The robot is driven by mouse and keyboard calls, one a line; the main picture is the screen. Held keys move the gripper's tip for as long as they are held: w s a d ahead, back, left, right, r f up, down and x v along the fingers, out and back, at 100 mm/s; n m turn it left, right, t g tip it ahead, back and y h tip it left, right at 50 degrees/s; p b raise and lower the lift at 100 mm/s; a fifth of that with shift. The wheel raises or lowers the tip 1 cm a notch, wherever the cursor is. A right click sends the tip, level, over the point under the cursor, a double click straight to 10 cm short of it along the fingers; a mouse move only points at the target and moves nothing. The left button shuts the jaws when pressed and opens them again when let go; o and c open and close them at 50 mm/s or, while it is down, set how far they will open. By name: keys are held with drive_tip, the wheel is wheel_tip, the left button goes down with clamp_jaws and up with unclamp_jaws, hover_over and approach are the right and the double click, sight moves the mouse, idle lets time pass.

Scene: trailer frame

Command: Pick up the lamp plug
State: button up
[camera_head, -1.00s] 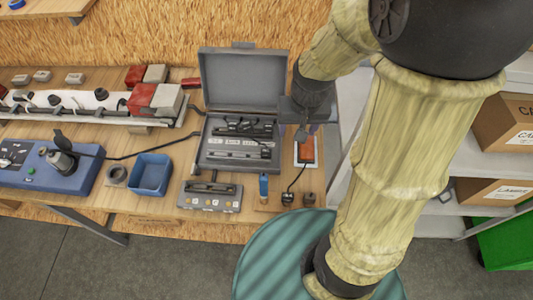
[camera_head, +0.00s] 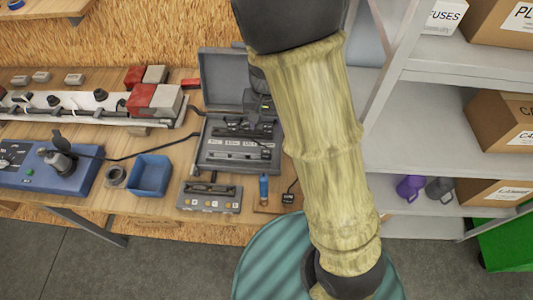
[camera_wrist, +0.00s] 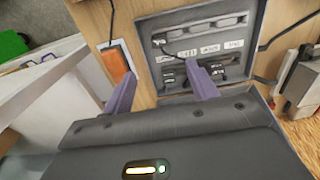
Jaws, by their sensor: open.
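A small black plug with a thin dark cord (camera_head: 288,197) lies near the front edge of the bench, right of the blue-handled tool; I take it for the lamp plug, but cannot be certain. The cord runs up behind my arm. In the head view the case (camera_head: 225,75) is partly covered by my arm, and the fingertips are hard to make out.
An orange block (camera_wrist: 115,64) lies beside the case with a dark cord near it. A grey switch box (camera_head: 210,197), a blue tray (camera_head: 150,174) and a blue unit with a black plug (camera_head: 62,160) stand left. Shelves with cartons (camera_head: 500,120) stand right.

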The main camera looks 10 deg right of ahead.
sight(266, 151)
wheel_tip(266, 151, down, 10)
drive_tip(key=shift+f+p, duration=0.1)
drive_tip(key=shift+p, duration=0.35)
drive_tip(key=shift+f+p, duration=0.75)
drive_tip(key=shift+f, duration=1.85)
drive_tip(key=c, duration=0.8)
